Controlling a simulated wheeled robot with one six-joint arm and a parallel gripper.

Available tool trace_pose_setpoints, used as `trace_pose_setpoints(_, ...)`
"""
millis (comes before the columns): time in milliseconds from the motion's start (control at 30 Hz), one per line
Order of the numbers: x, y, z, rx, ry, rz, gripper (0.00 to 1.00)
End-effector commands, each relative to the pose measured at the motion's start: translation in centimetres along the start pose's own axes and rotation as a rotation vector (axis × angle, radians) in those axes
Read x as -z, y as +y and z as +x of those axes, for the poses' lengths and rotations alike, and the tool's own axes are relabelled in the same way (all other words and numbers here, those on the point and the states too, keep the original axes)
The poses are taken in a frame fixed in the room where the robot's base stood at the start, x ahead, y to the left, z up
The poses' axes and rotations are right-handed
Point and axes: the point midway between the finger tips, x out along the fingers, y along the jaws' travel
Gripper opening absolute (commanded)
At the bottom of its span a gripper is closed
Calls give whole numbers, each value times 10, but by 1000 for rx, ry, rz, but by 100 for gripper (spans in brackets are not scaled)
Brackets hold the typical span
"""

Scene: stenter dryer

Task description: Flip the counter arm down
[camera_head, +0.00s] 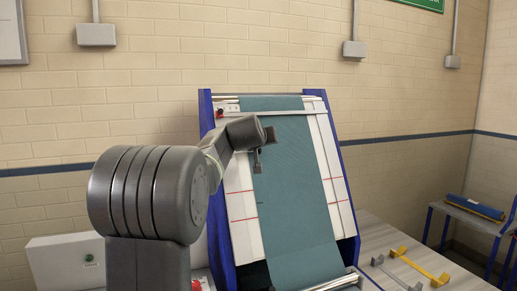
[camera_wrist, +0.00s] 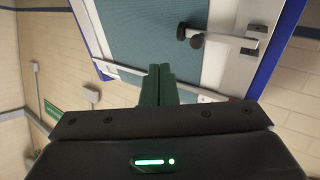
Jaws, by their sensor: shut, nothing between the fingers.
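The counter arm (camera_wrist: 222,38) is a thin light bar in the wrist view. It runs from a metal bracket (camera_wrist: 256,34) on the white side panel to a dark wheel (camera_wrist: 195,40) by the edge of the teal cloth (camera_wrist: 132,30). I cannot tell if the wheel touches the cloth. In the head view a small dark part (camera_head: 257,161) shows below my gripper (camera_head: 270,134); my arm hides much around it. My gripper's green fingers (camera_wrist: 158,72) are shut and empty. In the wrist view they are beside the counter arm, apart from it.
The cloth runs down a sloping frame with blue side plates (camera_head: 334,160). A pale cross bar (camera_head: 290,113) spans it near the top. A grey bracket (camera_head: 398,275) and a yellow one (camera_head: 420,265) lie at the lower right. A blue roll (camera_head: 475,207) rests on a bench.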

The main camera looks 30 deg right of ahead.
Motion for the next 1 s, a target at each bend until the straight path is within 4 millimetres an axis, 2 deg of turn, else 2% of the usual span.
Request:
trace_pose_setpoints(33,0,4,-9,-2,4,2,0)
trace_pose_setpoints(200,0,13,-26,-2,2,0,0)
trace_pose_setpoints(400,0,16,-32,-1,1,1,0)
trace_pose_setpoints(767,0,15,-29,0,0,0,0)
trace_pose_setpoints(1000,2,2,-5,1,0,-2,0)
